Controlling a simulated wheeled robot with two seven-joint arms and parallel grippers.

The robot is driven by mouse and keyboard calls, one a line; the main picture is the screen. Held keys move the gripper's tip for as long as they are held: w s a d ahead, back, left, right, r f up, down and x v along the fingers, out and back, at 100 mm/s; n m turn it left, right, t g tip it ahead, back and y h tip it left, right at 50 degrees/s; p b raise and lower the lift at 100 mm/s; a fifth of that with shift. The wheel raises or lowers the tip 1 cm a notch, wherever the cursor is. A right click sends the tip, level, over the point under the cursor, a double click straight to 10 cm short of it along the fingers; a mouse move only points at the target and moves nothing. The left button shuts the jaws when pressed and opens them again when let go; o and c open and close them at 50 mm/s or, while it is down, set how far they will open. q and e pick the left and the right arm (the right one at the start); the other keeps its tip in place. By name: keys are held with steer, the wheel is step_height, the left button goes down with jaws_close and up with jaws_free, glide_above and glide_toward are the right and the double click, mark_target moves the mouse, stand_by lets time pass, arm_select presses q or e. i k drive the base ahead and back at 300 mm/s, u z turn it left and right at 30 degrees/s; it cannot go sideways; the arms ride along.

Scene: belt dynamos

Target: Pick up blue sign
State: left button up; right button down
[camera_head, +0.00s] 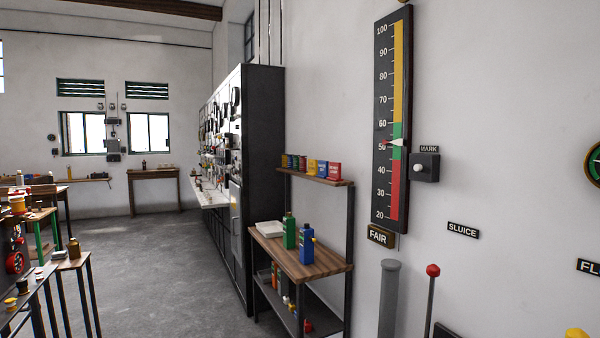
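A small blue sign (322,169) stands upright on the narrow wooden upper shelf (300,178) against the wall, right of centre in the head view. It is between a yellow sign (312,167) on its left and a red sign (335,171) on its right. Its lettering is too small to read. Neither of my grippers is in view.
Below is a wooden shelf top (300,262) with a green bottle (289,232), a blue bottle (306,246) and a white tray (270,229). A tall gauge board (383,120) hangs right of it. A dark cabinet (262,150) stands left; open floor (165,270) lies beyond.

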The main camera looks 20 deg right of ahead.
mark_target(322, 165)
steer(key=i, duration=4)
steer(key=z, duration=2.6)
